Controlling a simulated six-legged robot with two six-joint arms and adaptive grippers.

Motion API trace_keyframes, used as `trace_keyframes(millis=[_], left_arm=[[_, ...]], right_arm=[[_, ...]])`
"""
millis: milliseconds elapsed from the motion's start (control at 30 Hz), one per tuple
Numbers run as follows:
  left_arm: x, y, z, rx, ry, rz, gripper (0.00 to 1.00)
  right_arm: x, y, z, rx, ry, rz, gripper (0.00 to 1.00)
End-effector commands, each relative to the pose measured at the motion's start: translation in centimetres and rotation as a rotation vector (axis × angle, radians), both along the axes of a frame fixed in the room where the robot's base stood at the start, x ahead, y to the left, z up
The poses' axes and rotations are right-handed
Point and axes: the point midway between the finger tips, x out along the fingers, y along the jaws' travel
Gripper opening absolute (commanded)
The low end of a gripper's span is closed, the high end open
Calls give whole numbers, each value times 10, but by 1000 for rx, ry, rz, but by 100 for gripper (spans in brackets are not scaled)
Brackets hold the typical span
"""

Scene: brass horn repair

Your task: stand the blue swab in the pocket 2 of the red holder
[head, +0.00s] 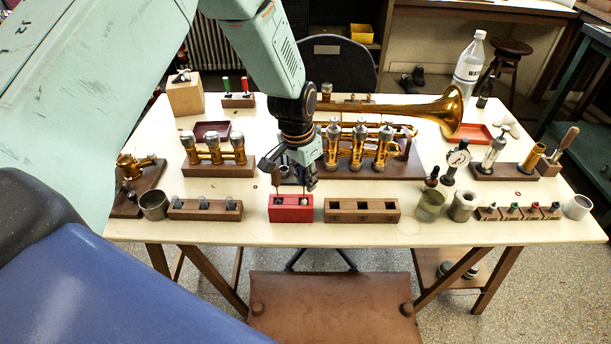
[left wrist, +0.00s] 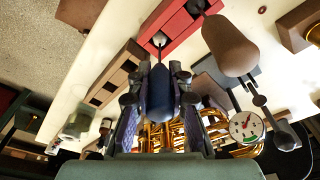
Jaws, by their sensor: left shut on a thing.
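The red holder (head: 290,211) stands near the front edge of the table; part of it also shows at the top of the left wrist view (left wrist: 190,24). My left gripper (head: 301,184) is just above its right part. In the left wrist view the fingers are shut on the blue swab (left wrist: 160,92), whose pale round tip (left wrist: 160,39) points at the holder. The tip (head: 304,199) shows at the top of the holder's right part; I cannot tell whether it is inside a pocket. A brown swab (left wrist: 229,46) stands at the holder's other pocket. My right gripper is not in view.
A wooden block with square pockets (head: 362,216) is just right of the holder, and another wooden rack (head: 206,214) is to its left. The brass horn (head: 440,112) and its valves stand close behind the gripper. Metal cups (head: 463,206) stand farther right.

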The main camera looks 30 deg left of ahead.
Motion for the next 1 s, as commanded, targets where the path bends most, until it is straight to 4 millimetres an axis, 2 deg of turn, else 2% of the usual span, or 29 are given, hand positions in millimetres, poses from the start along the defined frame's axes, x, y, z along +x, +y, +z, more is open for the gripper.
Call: trace_keyframes(millis=[33, 67, 367, 733, 867, 1000], left_arm=[[0, 0, -2, 0, 0, 0, 0], [0, 0, -2, 0, 0, 0, 20], [0, 0, -1, 0, 0, 0, 45], [0, 0, 4, -1, -2, 0, 45], [-2, 1, 21, -1, -3, -1, 45], [-6, 2, 50, 0, -4, -1, 45]], right_arm=[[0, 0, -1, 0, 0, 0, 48], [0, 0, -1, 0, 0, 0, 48], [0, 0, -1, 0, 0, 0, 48], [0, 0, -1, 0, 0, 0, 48], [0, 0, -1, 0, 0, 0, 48], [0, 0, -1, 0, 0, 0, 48]])
